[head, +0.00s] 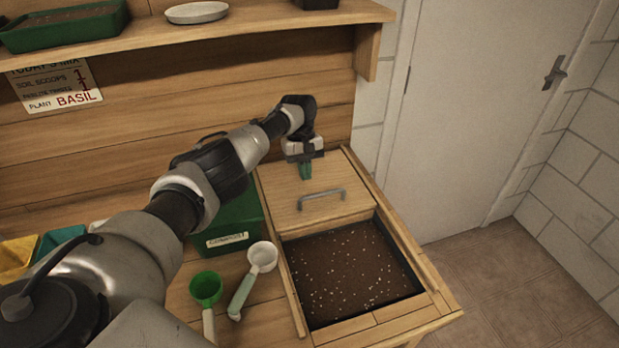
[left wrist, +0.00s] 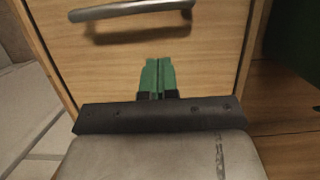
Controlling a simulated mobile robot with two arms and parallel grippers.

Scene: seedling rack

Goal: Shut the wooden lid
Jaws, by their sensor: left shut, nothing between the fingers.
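The wooden lid (head: 330,208) lies flat over the back part of a bin sunk in the bench. The front part of the bin is uncovered and shows dark soil with white specks (head: 351,270). A grey bar handle (head: 321,196) is fixed on the lid; it also shows at the top of the left wrist view (left wrist: 130,9). My left gripper (head: 305,172) is shut and empty, with green fingertips pointing down at the lid's back part, behind the handle. In the left wrist view the fingertips (left wrist: 159,75) appear over the lid; contact is unclear. My right gripper is not in view.
A green compost box (head: 228,226) stands left of the lid. A green scoop (head: 206,289) and a white scoop (head: 262,257) lie on the bench left of the bin. A shelf (head: 240,27) overhangs the back. Right of the bench is open floor before a door.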

